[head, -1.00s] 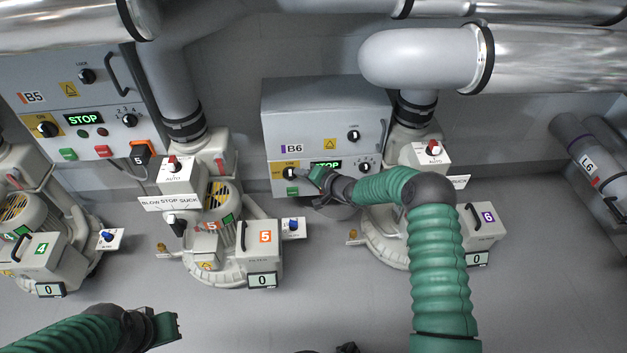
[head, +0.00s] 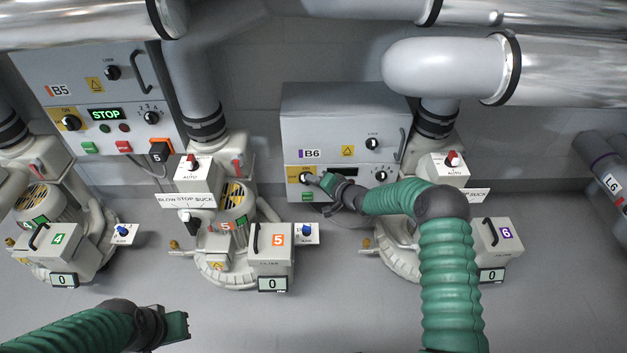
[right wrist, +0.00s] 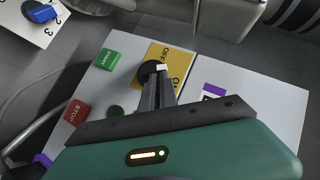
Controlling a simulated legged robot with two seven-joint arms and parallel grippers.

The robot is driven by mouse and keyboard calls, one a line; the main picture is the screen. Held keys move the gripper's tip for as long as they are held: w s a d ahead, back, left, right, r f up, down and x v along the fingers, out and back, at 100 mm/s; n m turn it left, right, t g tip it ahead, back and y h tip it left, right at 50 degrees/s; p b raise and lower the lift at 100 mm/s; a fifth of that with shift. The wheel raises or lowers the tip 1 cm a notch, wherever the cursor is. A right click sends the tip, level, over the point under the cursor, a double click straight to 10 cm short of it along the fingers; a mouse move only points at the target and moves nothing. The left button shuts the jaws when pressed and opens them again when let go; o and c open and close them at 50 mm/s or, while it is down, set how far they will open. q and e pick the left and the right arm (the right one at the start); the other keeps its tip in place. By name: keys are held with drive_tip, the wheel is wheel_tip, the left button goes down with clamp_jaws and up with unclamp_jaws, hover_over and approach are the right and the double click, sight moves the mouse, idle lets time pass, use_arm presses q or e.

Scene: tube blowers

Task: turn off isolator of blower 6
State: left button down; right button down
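Blower 6's grey control box (head: 350,120) carries the label B6. Its isolator (head: 306,178) is a black knob on a yellow plate at the lower left of the box. In the right wrist view the knob (right wrist: 147,71) has a white-marked handle, beside the OFF lettering on its yellow plate (right wrist: 178,62). My right gripper (head: 318,181) is at the knob; in the wrist view its fingers (right wrist: 160,88) are close together on the handle. The B6 display (head: 343,168) looks dark, partly hidden by my gripper. My left gripper (head: 184,327) is low at left, away from everything.
A green START button (right wrist: 108,59) and a red STOP button (right wrist: 74,112) sit near the knob. Box B5 (head: 110,90) at left shows a lit STOP display. Blower 6's filter box (head: 497,238) stands right of my right arm. The floor in front is open.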

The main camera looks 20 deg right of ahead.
sight(301, 180)
drive_tip(key=shift+a+p, duration=0.1)
drive_tip(key=shift+p, duration=0.2)
drive_tip(key=shift+w+a+r+n+g+h+p, duration=0.2)
drive_tip(key=shift+a+n+g+h+p, duration=0.55)
drive_tip(key=shift+h+p, duration=0.6)
drive_tip(key=shift+w+a+r+n+g+h+p, duration=0.1)
drive_tip(key=shift+w+a+n+g+h+p, duration=0.35)
drive_tip(key=shift+a+n+h+p, duration=0.85)
drive_tip(key=shift+s+d+f+m+y+p, duration=0.1)
drive_tip(key=shift+s+f+m+y+p, duration=0.05)
drive_tip(key=shift+s+m+y+p, duration=0.15)
drive_tip(key=shift+w, duration=0.1)
